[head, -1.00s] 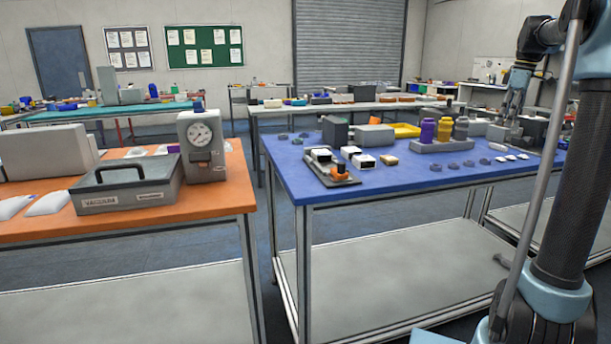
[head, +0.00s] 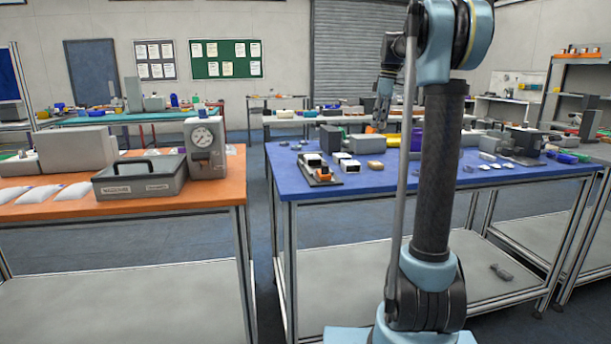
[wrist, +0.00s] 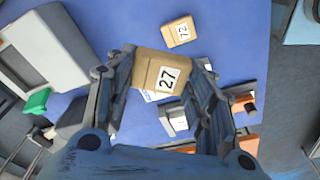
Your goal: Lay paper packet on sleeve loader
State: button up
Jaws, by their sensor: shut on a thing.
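My gripper (wrist: 165,62) is shut on a tan paper packet (wrist: 150,75) with a white label reading 27. The packet sits between the two fingers, above the blue table. In the head view my gripper (head: 378,122) is small, over the back of that table; the held packet cannot be made out there. A dark fixture with an orange knob, which seems to be the sleeve loader (head: 323,178), stands at the table's front left. Its orange knob also shows in the wrist view (wrist: 243,104), right of my right finger, partly hidden.
A second tan packet (wrist: 180,32) lies on the blue table (wrist: 232,40). White-and-black boxes (head: 348,163) stand beside the fixture. An orange table (head: 130,200) to the left bears a grey vacuum case (head: 140,178) and a gauge unit (head: 206,148). A floor gap separates the tables.

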jog(key=shift+a, duration=0.6)
jog(key=s+a+f+n, duration=0.1)
jog(key=s+a+n, duration=0.4)
jog(key=a, duration=0.6)
jog(key=s+a+n, duration=0.2)
jog(key=s+a, duration=0.6)
jog(key=a, duration=0.2)
jog(key=shift+g, duration=0.4)
jog(key=shift+w+f, duration=0.1)
jog(key=shift+f, duration=4.8)
jog(key=shift+f, duration=0.6)
jog(key=o, duration=1.2)
